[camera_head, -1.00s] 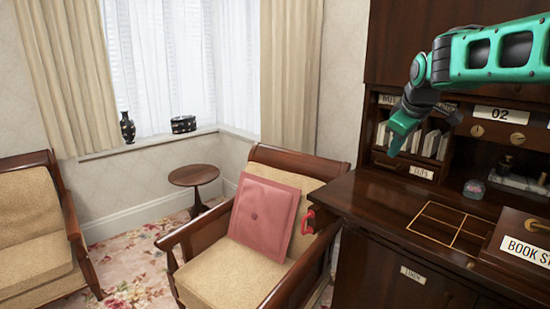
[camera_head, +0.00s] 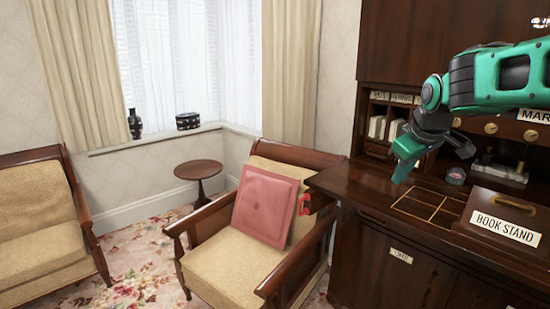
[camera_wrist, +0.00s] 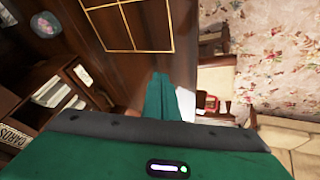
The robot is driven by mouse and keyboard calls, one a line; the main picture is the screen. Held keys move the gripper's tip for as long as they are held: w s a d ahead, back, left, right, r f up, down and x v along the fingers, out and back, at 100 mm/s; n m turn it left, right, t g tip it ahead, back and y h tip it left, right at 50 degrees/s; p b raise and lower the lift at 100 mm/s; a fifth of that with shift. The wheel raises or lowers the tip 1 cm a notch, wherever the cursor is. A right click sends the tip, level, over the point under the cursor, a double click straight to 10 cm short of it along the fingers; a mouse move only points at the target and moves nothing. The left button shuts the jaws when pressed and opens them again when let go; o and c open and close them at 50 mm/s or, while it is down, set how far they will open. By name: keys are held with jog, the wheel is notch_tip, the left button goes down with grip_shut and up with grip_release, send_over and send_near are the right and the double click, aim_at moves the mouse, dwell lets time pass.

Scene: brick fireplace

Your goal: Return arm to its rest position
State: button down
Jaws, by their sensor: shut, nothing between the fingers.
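My green arm reaches in from the right edge of the head view. My gripper (camera_head: 402,174) hangs at its end, pointing down, above the left part of the dark wooden desk (camera_head: 345,185). In the wrist view my gripper (camera_wrist: 162,82) shows as green fingers pressed together, shut and empty. The desk surface with the gold-lined grid (camera_wrist: 130,25) lies below and beyond the fingers. The gripper touches nothing that I can see.
A book stand box (camera_head: 505,225) sits on the desk at right. An armchair with a pink cushion (camera_head: 266,205) stands left of the desk. Open carpet lies further left.

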jog(key=s+a+f+m+g, duration=0.1)
jog(key=s+a+f+m, duration=0.15)
jog(key=s+f, duration=0.55)
jog(key=s+a+f+m+g, duration=0.1)
jog(key=s+f+m, duration=0.3)
jog(key=s, duration=0.6)
jog(key=s+d+f+m+g, duration=0.1)
jog(key=s+d+m+g, duration=0.1)
jog(key=s+d, duration=0.4)
jog(key=s+d+f+m+g, duration=0.1)
jog(key=s+d+m+g, duration=0.1)
jog(key=s+d, duration=0.4)
jog(key=s+m, duration=0.1)
jog(key=s, duration=0.4)
jog(key=shift+f+y, duration=0.4)
jog(key=shift+w+f, duration=0.25)
jog(key=shift+w, duration=0.4)
